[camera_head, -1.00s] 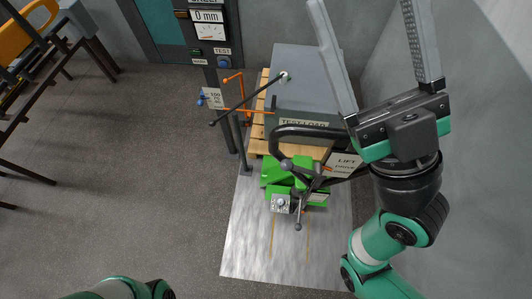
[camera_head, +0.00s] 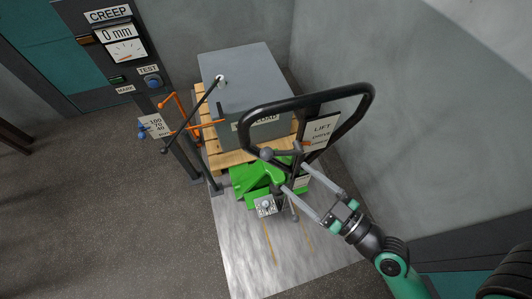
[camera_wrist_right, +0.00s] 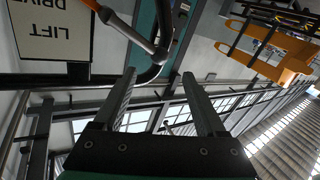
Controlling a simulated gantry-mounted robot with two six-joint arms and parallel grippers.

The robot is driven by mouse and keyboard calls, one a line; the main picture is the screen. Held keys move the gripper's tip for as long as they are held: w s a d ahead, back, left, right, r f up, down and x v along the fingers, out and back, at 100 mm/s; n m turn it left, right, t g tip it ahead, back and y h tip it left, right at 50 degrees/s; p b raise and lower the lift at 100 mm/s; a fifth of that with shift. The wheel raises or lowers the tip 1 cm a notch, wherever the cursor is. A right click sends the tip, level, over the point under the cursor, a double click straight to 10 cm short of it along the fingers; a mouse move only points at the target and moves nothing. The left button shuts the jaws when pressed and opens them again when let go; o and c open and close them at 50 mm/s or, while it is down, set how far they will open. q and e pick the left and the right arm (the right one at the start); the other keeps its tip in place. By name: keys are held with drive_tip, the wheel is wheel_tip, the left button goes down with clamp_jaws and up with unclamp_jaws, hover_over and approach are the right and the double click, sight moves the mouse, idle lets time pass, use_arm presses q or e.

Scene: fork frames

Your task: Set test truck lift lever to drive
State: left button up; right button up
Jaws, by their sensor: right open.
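The green truck (camera_head: 258,178) stands on a metal plate, with a black loop handle (camera_head: 366,95) above it. A lift lever with a grey ball end (camera_head: 266,153) sticks out left below the handle. The lever also shows in the right wrist view (camera_wrist_right: 132,34), beside an upside-down sign (camera_wrist_right: 52,32) reading LIFT and DRIVE. The sign (camera_head: 322,132) is partly legible in the head view. My right gripper (camera_head: 292,167) is open and empty at the handle's lower part, its fingers close to the lever. I cannot tell whether they touch it. My left gripper is out of view.
A grey test load (camera_head: 235,72) stands on a wooden pallet (camera_head: 212,146) behind the truck. An orange lever (camera_head: 172,100) and posts stand left. A gauge panel (camera_head: 120,42) is at upper left. Grey walls close in on the right; the left floor is open.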

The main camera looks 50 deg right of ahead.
sight(271, 157)
drive_tip(key=w, duration=0.3)
drive_tip(key=w+p, duration=0.1)
drive_tip(key=w, duration=0.5)
drive_tip(key=shift+w+d+r+p, duration=0.15)
drive_tip(key=shift+w+d+p, duration=0.15)
drive_tip(key=shift+w, duration=0.7)
clamp_jaws()
drive_tip(key=shift+f, duration=0.25)
